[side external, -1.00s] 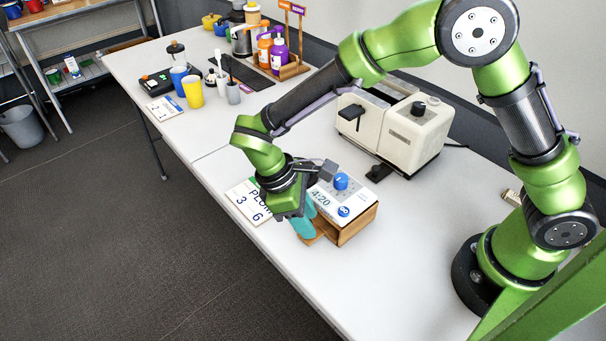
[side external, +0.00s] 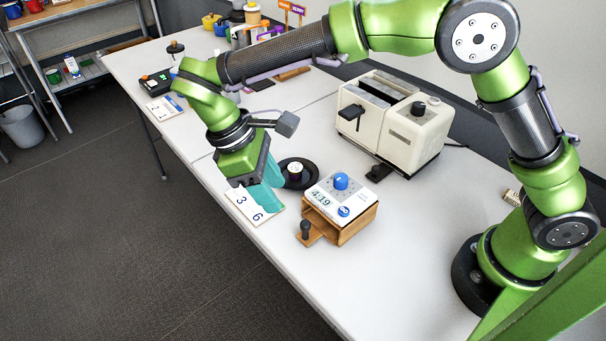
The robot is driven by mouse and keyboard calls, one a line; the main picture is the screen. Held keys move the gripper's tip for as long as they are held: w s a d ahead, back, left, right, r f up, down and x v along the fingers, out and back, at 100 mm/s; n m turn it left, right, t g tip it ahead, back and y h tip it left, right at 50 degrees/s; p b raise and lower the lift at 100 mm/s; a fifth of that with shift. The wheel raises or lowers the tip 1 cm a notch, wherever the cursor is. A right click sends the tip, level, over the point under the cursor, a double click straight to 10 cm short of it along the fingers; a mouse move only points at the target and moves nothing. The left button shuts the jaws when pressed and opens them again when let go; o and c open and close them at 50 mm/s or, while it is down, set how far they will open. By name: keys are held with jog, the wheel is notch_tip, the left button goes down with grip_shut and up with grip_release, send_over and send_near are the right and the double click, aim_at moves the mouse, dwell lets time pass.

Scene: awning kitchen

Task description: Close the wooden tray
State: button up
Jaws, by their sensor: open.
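The wooden tray (side external: 315,239) sticks out at the front left of a small wooden box (side external: 352,226), so it is partly open. A dark knob (side external: 305,228) stands on its outer end. A white timer panel (side external: 335,197) with a blue dial sits on top of the box and reads 4:19. My gripper (side external: 268,202), with teal fingers, is to the left of the box, over a number card, apart from the tray. It is open, and nothing shows between the fingers. The inside of the tray is mostly hidden.
A white number card (side external: 255,207) lies under my gripper near the table edge. A cream toaster (side external: 395,120) stands behind. The table at front right is clear.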

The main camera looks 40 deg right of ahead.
jog(key=v, duration=0.7)
jog(key=s+d+r+m+t+y, duration=0.2)
jog(key=s+d+m+t, duration=0.3)
jog(key=d, duration=0.6)
jog(key=s+d+r+m+t+y, duration=0.2)
jog(key=s+d+m+t, duration=0.3)
jog(key=d, duration=0.7)
jog(key=s+m+y, duration=0.1)
jog(key=s+m, duration=0.1)
jog(key=s, duration=0.1)
jog(key=shift+d+m, duration=0.2)
jog(key=shift+m, duration=0.2)
jog(key=shift+c, duration=0.3)
